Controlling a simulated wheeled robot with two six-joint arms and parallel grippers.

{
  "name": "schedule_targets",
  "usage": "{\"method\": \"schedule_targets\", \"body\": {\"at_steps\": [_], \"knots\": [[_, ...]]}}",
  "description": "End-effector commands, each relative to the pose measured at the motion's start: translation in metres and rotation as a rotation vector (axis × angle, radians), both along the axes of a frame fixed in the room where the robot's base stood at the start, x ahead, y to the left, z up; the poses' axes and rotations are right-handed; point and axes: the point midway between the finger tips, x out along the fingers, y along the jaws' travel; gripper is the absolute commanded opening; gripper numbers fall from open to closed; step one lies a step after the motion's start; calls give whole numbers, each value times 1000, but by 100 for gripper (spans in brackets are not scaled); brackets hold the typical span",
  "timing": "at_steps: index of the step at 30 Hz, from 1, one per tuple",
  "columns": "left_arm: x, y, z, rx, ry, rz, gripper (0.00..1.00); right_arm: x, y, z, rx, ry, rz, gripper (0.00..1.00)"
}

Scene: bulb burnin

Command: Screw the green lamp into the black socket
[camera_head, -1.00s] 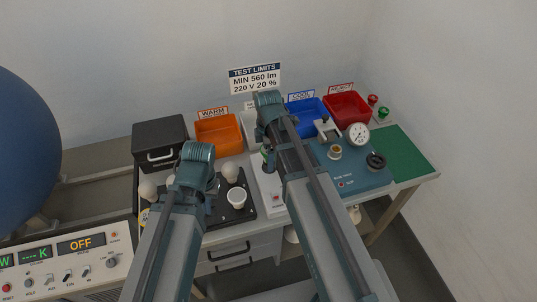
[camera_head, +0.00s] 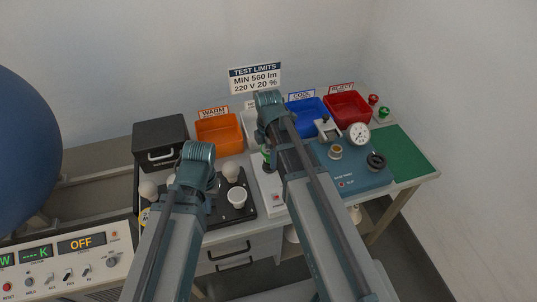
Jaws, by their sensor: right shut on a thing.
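A small green piece, likely the green lamp (camera_head: 266,153), shows at the left edge of my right arm, above the white box. My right gripper (camera_head: 268,146) is shut on it from above; the arm hides most of the grip. A dark part, likely the black socket (camera_head: 268,167), shows just below the green piece on the white box. I cannot tell how far the lamp sits in it. My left gripper (camera_head: 213,189) hangs over the black bulb tray, largely hidden behind its own arm, so its jaws are unclear.
White bulbs (camera_head: 231,171) stand around the black tray (camera_head: 247,210). Orange (camera_head: 219,135), blue (camera_head: 316,123) and red (camera_head: 348,107) bins line the back. A blue test unit (camera_head: 365,177) with a gauge (camera_head: 358,133) stands right. The green mat (camera_head: 405,152) is clear.

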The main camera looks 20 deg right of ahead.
Motion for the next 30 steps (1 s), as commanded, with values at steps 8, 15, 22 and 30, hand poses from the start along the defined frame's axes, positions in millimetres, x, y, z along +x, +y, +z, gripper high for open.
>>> {"method": "schedule_targets", "body": {"at_steps": [8,15,22,30], "knots": [[0,0,0,0,0,0,0,2,0,0,0,-4,-98,17],[0,0,0,0,0,0,0,3,-1,0,0,-5,-438,17],[0,0,0,0,0,0,0,3,-1,0,0,-3,-465,100],[0,0,1,0,0,0,0,2,-1,1,0,-2,-463,100]]}}
